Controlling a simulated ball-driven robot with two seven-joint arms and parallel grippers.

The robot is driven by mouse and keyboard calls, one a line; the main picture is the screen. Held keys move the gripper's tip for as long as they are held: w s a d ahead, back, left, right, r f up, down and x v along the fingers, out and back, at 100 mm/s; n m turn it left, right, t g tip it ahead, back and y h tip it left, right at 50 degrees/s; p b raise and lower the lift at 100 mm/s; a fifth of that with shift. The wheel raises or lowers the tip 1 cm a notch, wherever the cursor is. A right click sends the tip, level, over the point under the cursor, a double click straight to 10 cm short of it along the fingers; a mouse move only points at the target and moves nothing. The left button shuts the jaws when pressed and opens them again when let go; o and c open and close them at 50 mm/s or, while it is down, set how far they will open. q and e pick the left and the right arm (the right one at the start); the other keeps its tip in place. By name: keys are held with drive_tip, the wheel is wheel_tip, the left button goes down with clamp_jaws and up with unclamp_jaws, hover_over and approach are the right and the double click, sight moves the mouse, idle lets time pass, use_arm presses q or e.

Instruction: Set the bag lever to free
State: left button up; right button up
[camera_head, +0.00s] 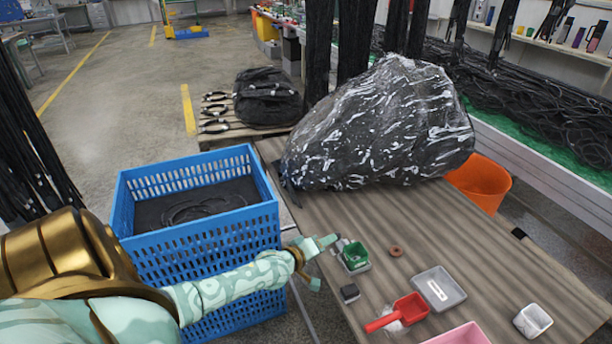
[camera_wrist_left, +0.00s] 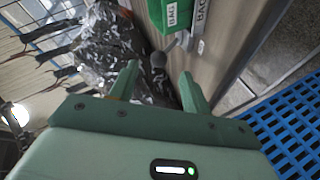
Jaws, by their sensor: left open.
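The bag lever shows in the left wrist view as a dark round knob (camera_wrist_left: 159,59) on a short grey arm. It stands beside a green box (camera_wrist_left: 175,14) with a white BAG label. A grey plate (camera_wrist_left: 200,22) with partly cut-off lettering is by the lever's base. My left gripper (camera_wrist_left: 158,74) is open, and the knob appears just beyond and between its fingertips; contact does not show. In the head view my left gripper (camera_head: 325,262) is at the table's left edge, beside the green box (camera_head: 355,257). The lever is too small there to read its setting. My right gripper is out of view.
A large black plastic-wrapped bundle (camera_head: 385,128) covers the back of the table (camera_head: 440,215).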

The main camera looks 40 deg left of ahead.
use_arm(q)
drive_tip(key=p+v, duration=0.2)
drive_tip(key=v, duration=0.5)
drive_tip(key=shift+d+f, duration=0.1)
